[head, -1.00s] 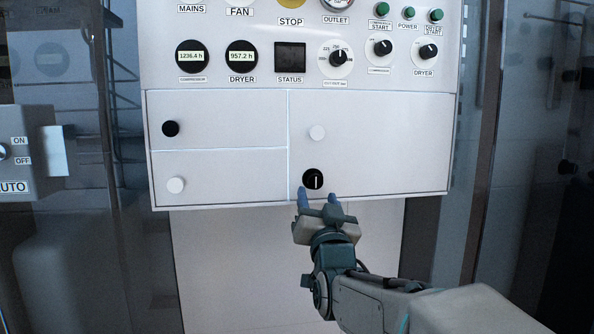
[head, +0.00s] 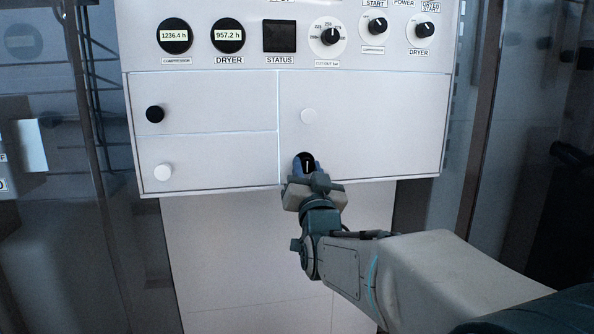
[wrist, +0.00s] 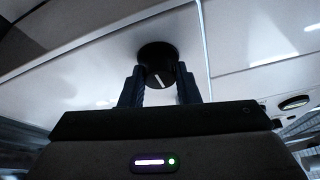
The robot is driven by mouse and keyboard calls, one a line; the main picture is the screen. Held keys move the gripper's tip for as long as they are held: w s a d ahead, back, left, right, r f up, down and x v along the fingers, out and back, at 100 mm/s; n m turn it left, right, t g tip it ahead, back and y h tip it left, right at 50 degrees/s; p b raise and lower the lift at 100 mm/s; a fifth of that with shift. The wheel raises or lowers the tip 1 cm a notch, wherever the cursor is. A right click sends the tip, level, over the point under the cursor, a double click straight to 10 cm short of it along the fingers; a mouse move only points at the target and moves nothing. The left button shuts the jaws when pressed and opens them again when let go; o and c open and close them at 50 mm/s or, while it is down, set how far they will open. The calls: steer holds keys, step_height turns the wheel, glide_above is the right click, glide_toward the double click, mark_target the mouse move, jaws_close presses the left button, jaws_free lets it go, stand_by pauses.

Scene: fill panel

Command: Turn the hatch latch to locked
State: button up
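The hatch latch (head: 306,162) is a round black knob with a white line, low on the left side of the right-hand panel door. The line looks close to vertical in the head view. In the wrist view the latch (wrist: 157,66) sits between and just beyond my two blue fingers, its line slightly tilted. My gripper (head: 305,168) is at the latch from below, with its fingers apart, one on each side of the knob. It also shows in the wrist view (wrist: 158,88). Whether the fingers touch the knob I cannot tell.
A white knob (head: 308,116) sits above the latch on the same door. The left doors carry a black knob (head: 155,114) and a white knob (head: 163,172). Gauges and dials, including a dryer dial (head: 421,31), line the panel above.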

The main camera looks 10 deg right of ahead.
steer(key=shift+f+m+b, duration=0.1)
steer(key=shift+m+b, duration=0.35)
steer(key=shift+m, duration=0.05)
steer(key=m+h+b, duration=0.2)
steer(key=m, duration=0.1)
steer(key=shift+a+m+g, duration=0.15)
steer(key=shift+m+g, duration=0.25)
steer(key=m+g+h+b, duration=0.1)
steer(key=m+h, duration=0.1)
steer(key=m, duration=0.5)
steer(key=m+g+h+p, duration=0.1)
steer(key=m, duration=0.1)
steer(key=m+g+p, duration=0.1)
steer(key=m, duration=0.1)
steer(key=shift+a+r, duration=0.1)
steer(key=shift+r, duration=0.3)
steer(key=m+g+p, duration=0.2)
steer(key=m, duration=0.2)
steer(key=shift+p, duration=0.4)
steer(key=shift+m+p, duration=0.4)
steer(key=shift+m, duration=0.2)
steer(key=shift+f+m+g, duration=0.1)
steer(key=shift+m+g, duration=0.2)
